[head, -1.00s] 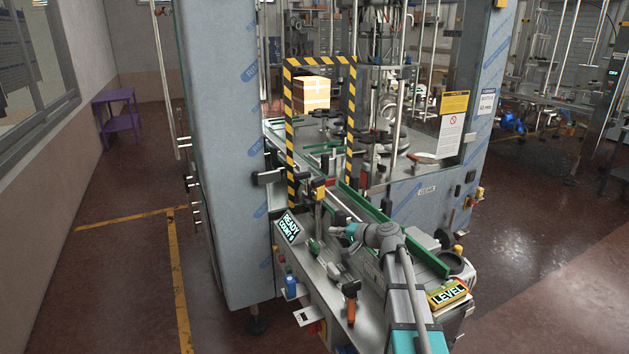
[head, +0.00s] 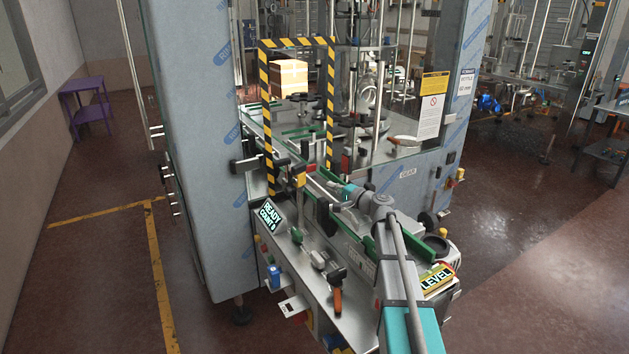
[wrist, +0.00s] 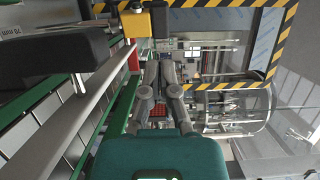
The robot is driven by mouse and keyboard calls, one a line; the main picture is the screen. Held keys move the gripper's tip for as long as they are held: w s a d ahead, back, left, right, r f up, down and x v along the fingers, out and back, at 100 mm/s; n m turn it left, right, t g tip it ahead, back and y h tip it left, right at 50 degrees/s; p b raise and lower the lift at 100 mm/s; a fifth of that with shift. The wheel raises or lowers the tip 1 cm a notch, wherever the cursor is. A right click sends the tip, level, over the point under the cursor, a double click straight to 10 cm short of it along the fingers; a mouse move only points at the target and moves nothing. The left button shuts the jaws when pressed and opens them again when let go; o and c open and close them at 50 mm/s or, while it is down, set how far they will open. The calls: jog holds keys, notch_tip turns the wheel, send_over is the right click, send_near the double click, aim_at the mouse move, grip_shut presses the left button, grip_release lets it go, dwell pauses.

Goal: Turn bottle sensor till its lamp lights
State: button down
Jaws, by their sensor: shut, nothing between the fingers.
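A small yellow block on a post, which looks like the bottle sensor (head: 300,181), stands beside the conveyor near the striped frame. In the wrist view a yellow block (wrist: 137,23) with a dark knob shows at the top, just ahead and left of my fingertips. I cannot make out a lit lamp on it. My gripper (head: 334,207) is over the conveyor, to the right of the sensor and apart from it. In the wrist view its fingers (wrist: 161,58) are together and empty, pointing along the conveyor.
Green guide rails (head: 388,216) line the conveyor. A yellow-and-black striped frame (head: 265,120) spans it ahead. A black clamp (wrist: 50,50) is close at left in the wrist view.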

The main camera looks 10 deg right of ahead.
aim_at(297, 171)
jog(key=x, duration=1.3)
jog(key=shift+w+a+f, duration=0.1)
jog(key=shift+w+a, duration=0.15)
jog(key=shift+w, duration=0.1)
